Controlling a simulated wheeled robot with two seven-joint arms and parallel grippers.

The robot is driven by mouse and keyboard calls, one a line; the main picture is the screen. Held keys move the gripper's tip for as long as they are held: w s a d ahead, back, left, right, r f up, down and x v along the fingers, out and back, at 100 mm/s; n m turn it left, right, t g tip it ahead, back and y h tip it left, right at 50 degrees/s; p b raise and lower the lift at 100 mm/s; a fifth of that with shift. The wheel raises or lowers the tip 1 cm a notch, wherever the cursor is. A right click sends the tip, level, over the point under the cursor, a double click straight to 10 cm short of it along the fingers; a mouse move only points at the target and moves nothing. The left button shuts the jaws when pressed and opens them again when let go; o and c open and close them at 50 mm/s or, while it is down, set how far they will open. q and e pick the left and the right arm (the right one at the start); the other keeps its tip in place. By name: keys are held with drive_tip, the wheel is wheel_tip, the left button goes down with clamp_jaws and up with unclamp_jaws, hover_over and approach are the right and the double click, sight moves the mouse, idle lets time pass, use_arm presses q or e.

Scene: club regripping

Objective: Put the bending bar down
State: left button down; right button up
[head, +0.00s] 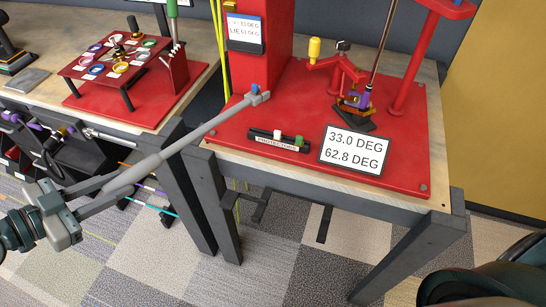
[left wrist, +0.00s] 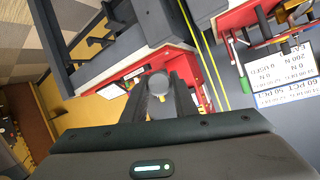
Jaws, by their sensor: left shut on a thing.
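The bending bar (head: 205,129) is a long grey bar with a forked head at its far end. It slants up to the right, and the head is over the red bench plate (head: 215,128) near the foot of the red column. I cannot tell whether the head touches the plate. My left gripper (head: 150,166) is shut on its near end. In the left wrist view the bar's round grey end (left wrist: 158,83) sits between the two dark fingers (left wrist: 162,100). My right gripper is not in view.
A red bending machine (head: 341,72) holds a club at the back right. A sign reading 33.0 DEG and 62.8 DEG (head: 354,150) and a black protector holder (head: 278,141) stand at the front. Another bench (head: 142,112) is left, with a red ring stand (head: 120,62). A gap separates the benches.

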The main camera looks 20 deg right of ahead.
use_arm(q)
drive_tip(key=shift+r, duration=0.1)
idle(0.3)
wheel_tip(320, 180, up, 7)
drive_tip(key=p, duration=0.3)
drive_tip(key=shift+r, duration=0.15)
wheel_tip(320, 180, down, 7)
drive_tip(key=b, duration=0.3)
drive_tip(key=shift+f, duration=0.2)
drive_tip(key=shift+d, duration=0.1)
